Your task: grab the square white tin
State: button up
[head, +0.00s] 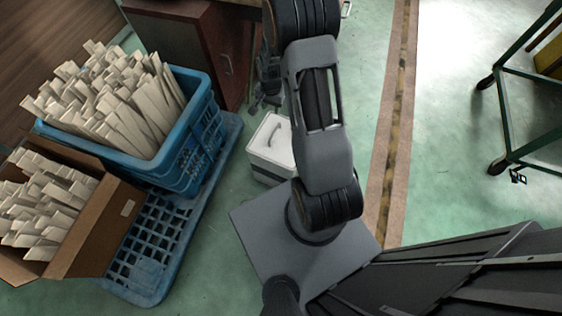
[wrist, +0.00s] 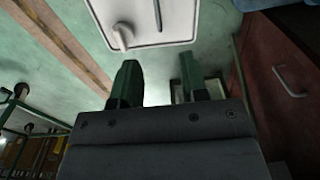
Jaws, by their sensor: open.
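The square white tin (head: 268,153) stands on the green floor just left of my arm in the head view. It has a grey handle on its lid, and my arm hides part of its right side. In the wrist view the tin's white top (wrist: 177,22) shows at the top edge, cut off by the frame. My gripper (wrist: 156,72) is open with its two green fingers apart and nothing between them. The fingertips point toward the tin's near edge; the exact gap cannot be told.
A blue crate (head: 192,150) full of pale slats sits on a blue pallet (head: 150,250), left of the tin. A cardboard box (head: 95,235) stands beside it. A dark red cabinet (head: 185,45) is behind. A green metal cart (head: 500,110) stands right; floor between is clear.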

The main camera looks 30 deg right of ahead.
jog(key=b, duration=0.3)
send_over(275, 131)
jog(key=shift+m, duration=0.4)
notch_tip(275, 131, down, 12)
jog(key=shift+a+r, duration=0.1)
jog(key=shift+w+f+b, duration=0.1)
jog(key=shift+f+b, duration=1)
jog(key=shift+f, duration=2.1)
grip_shut()
jog(key=shift+r, duration=0.1)
